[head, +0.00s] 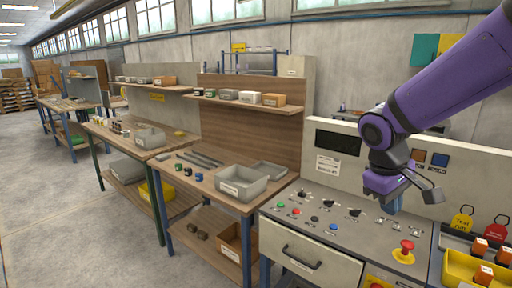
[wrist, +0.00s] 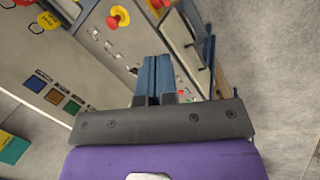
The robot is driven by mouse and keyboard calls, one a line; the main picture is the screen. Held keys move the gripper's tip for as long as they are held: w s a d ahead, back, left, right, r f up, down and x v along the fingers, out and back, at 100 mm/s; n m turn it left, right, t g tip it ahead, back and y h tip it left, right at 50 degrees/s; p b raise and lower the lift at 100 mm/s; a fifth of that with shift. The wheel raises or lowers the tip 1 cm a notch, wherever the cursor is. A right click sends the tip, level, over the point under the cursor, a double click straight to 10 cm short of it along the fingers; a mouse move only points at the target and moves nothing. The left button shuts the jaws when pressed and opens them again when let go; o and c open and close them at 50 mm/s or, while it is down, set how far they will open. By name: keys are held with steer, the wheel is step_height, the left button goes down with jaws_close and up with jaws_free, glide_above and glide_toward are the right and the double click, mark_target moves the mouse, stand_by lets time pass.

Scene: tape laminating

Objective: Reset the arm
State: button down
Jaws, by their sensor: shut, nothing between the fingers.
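My gripper (head: 393,205) hangs from my purple arm at the right of the head view, in front of the machine's control panel (head: 335,211). In the wrist view its two blue fingers (wrist: 154,76) lie side by side, shut and empty. The gripper appears above and apart from the panel in the head view, though the exact gap is hard to tell. My arm reaches in from the upper right and hides part of the panel's upright back.
A red emergency button (head: 405,247) stands on the panel's right. A yellow bin (head: 466,268) with small boxes is at the far right. A wooden workbench (head: 200,178) carries a grey tray (head: 242,184). Open floor (head: 60,220) lies at left.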

steer(key=s+d+r+m+t+y, duration=0.1)
steer(key=s+r+m+t, duration=0.1)
steer(key=s+r, duration=0.3)
steer(key=s+d+r+m+t+y, duration=0.1)
steer(key=s+r, duration=0.4)
steer(key=s, duration=0.6)
steer(key=shift+d+m+t+y, duration=0.15)
steer(key=shift+m+t+y, duration=0.55)
steer(key=shift+m+t, duration=0.25)
steer(key=c, duration=1.8)
jaws_free()
steer(key=shift+s, duration=0.1)
steer(key=shift+c, duration=0.2)
